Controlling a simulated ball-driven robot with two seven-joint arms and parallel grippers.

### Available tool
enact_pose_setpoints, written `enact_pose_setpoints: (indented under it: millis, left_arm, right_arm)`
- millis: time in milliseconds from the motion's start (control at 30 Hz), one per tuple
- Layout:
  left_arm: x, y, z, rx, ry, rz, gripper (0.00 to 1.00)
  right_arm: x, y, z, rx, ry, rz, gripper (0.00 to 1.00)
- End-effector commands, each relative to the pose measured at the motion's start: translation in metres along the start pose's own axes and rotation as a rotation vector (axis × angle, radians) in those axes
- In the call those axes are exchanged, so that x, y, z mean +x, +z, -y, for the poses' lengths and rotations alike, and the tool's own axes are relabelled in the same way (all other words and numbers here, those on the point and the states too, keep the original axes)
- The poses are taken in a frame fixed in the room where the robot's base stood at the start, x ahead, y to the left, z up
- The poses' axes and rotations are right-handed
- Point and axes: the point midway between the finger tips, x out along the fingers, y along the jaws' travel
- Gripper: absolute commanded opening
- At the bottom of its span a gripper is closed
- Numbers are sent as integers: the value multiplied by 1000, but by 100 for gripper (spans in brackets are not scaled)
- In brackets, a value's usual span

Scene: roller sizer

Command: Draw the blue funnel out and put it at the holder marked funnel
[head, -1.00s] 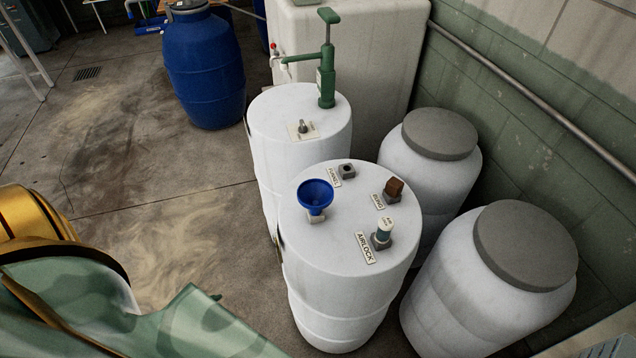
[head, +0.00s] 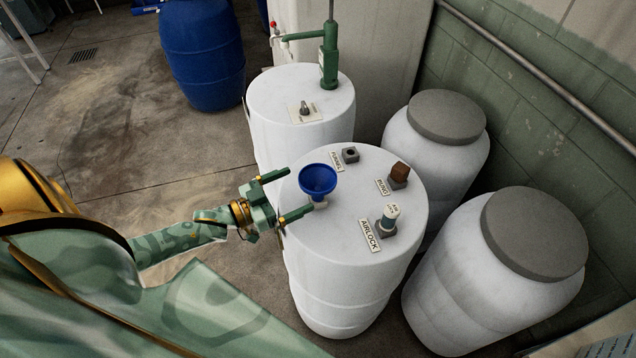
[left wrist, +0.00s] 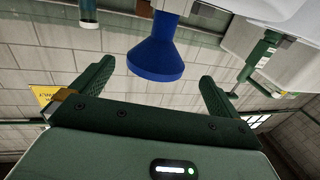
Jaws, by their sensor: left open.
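The blue funnel (head: 318,180) stands upright in a pale socket at the left side of the front white drum's top. In the left wrist view the funnel (left wrist: 156,58) appears upside down, just beyond and between my fingers. The holder marked funnel (head: 350,155) is a small grey block with a dark hole, empty, behind and right of the funnel. My left gripper (head: 293,195) is open, its fingers pointing right at the funnel's left side, not closed on it; it also shows in the left wrist view (left wrist: 153,82). My right gripper is not in view.
The brown bung (head: 399,173) and the airlock (head: 388,217) stand in their holders on the same drum top (head: 345,250). A second white drum with a green pump (head: 329,55) stands behind. Two grey-lidded barrels (head: 535,238) (head: 447,117) crowd the right. Floor is open at left.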

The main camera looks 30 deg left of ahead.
Motion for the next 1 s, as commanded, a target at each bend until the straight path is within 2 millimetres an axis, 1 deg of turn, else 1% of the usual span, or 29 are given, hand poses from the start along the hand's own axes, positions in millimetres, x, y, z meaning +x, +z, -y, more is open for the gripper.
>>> enact_pose_setpoints:
  millis: [33,100,267,433,500,600,800,833,867,900,967,1000]
  left_arm:
    - [9,0,0,0,-1,-2,100]
    - [17,0,0,0,0,-1,100]
    - [28,-3,-1,1,-1,0,100]
    - [56,-14,-5,0,-1,-2,100]
    - [66,-11,-4,0,-2,0,100]
    - [73,-10,-4,0,-1,2,100]
    - [74,-10,-4,0,-1,3,100]
    - [74,-10,-4,0,-1,3,97]
    - [74,-10,-4,0,-1,3,89]
    - [74,-10,-4,0,-1,3,78]
    - [74,-10,-4,0,-1,3,61]
    - [74,-10,-4,0,-1,3,59]
  right_arm:
    - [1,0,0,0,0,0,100]
    - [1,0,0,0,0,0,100]
    - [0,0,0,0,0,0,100]
    - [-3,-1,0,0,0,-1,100]
    - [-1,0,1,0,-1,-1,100]
    - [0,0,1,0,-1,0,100]
    - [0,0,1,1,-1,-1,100]
    - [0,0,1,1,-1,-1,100]
    - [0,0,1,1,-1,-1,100]
    - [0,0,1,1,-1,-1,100]
    - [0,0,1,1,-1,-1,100]
    - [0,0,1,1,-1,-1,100]
